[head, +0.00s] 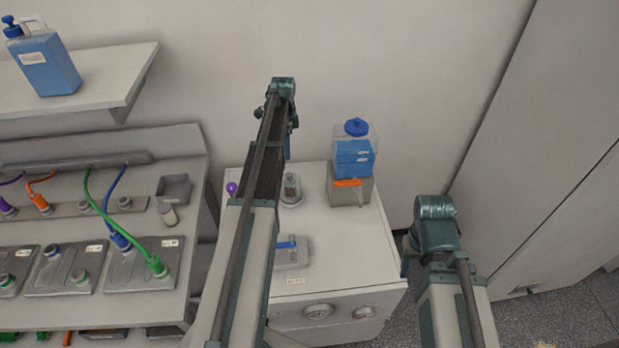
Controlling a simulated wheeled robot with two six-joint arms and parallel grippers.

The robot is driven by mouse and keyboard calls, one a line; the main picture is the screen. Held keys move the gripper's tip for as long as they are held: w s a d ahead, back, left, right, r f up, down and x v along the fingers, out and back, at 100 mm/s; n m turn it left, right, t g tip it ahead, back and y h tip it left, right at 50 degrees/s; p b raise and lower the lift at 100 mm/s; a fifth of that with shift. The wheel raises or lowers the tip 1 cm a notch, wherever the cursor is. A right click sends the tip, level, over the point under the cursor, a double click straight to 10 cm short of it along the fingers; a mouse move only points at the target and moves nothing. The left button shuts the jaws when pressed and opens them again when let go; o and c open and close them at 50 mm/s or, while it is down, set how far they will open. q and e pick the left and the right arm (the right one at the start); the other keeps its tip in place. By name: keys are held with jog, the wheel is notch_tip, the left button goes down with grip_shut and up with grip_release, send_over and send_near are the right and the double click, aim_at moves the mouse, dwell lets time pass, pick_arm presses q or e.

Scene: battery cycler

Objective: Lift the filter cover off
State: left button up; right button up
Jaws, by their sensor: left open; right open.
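A flat grey cover with a blue handle (293,248) lies on top of the white cabinet (345,262), behind a small label. It looks like the filter cover, and my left arm hides its left side. My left gripper (288,145) hangs from the far end of my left arm, above the back edge of the cabinet. It is open, holds nothing visible and is apart from the cover. My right gripper (405,262) is mostly hidden by its wrist, right of the cabinet. It is open and also away from the cover.
A round fitting (291,190) and a blue-filled container (353,158) with an orange valve stand at the cabinet's back. Left is a bench with cabled battery modules (142,265) and a grey bin (174,188). A shelf (100,92) holds a blue bottle (48,66). Floor shows on the right.

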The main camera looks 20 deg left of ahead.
pick_arm(q)
jog(key=b, duration=0.9)
send_over(289, 174)
jog(key=f, duration=0.8)
jog(key=shift+s+d+f, duration=0.2)
jog(key=shift+s+f, duration=0.1)
jog(key=shift+f, duration=0.05)
jog(key=shift+f, duration=0.1)
jog(key=f+b, duration=0.5)
jog(key=shift+w+a, duration=0.15)
jog(key=shift+w, duration=0.1)
grip_shut()
